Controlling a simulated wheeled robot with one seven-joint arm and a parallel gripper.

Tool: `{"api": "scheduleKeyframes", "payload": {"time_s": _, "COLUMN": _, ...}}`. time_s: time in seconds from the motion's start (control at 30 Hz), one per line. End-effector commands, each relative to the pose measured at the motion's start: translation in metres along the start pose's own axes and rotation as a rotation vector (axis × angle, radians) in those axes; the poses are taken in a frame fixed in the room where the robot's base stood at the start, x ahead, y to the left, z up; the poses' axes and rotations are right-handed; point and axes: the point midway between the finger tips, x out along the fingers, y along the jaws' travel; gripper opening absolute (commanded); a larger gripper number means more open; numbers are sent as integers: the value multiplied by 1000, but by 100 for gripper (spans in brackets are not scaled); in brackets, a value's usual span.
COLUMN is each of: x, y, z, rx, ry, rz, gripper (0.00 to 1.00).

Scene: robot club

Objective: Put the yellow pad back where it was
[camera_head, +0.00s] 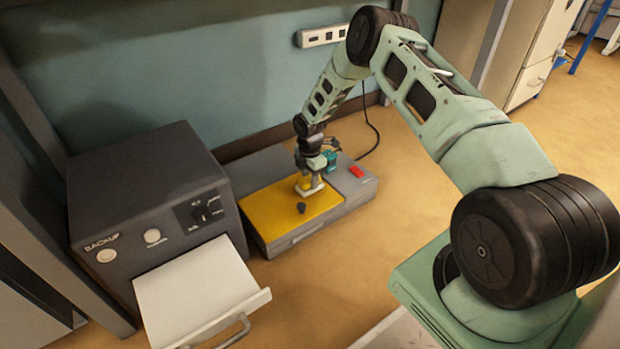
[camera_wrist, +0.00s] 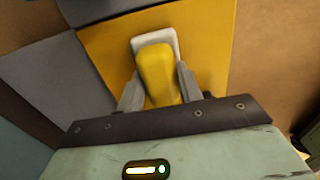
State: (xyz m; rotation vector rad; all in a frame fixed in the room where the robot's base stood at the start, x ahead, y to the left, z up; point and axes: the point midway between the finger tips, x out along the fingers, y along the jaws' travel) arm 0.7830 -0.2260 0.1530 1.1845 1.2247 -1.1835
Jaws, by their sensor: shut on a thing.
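My gripper (camera_head: 310,184) points down over a flat yellow panel (camera_head: 275,216) on top of a low grey box. In the wrist view my gripper (camera_wrist: 155,92) is shut on a yellow, rounded piece (camera_wrist: 157,75), which I take as the yellow pad. A pale grey-white rim (camera_wrist: 150,42) shows at its far end, against the panel. I cannot tell whether the piece rests on the panel or is just above it. In the head view my fingers largely hide it.
A black knob (camera_head: 301,208) stands on the panel near my gripper. A red switch (camera_head: 357,171) sits on the box's right part. A dark grey "BACKUP" cabinet (camera_head: 150,190) with an open white drawer (camera_head: 200,290) stands at left. Floor in front of the box is clear.

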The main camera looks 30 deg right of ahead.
Motion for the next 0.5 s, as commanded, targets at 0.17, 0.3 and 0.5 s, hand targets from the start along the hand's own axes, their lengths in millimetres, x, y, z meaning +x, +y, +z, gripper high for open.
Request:
{"api": "scheduleKeyframes", "payload": {"time_s": 0.17, "x": 4, "y": 0, "z": 0, "rx": 0, "ry": 0, "rz": 0, "gripper": 50}}
{"api": "scheduleKeyframes", "payload": {"time_s": 0.3, "x": 4, "y": 0, "z": 0, "rx": 0, "ry": 0, "rz": 0, "gripper": 58}}
{"api": "scheduleKeyframes", "payload": {"time_s": 0.5, "x": 4, "y": 0, "z": 0, "rx": 0, "ry": 0, "rz": 0, "gripper": 58}}
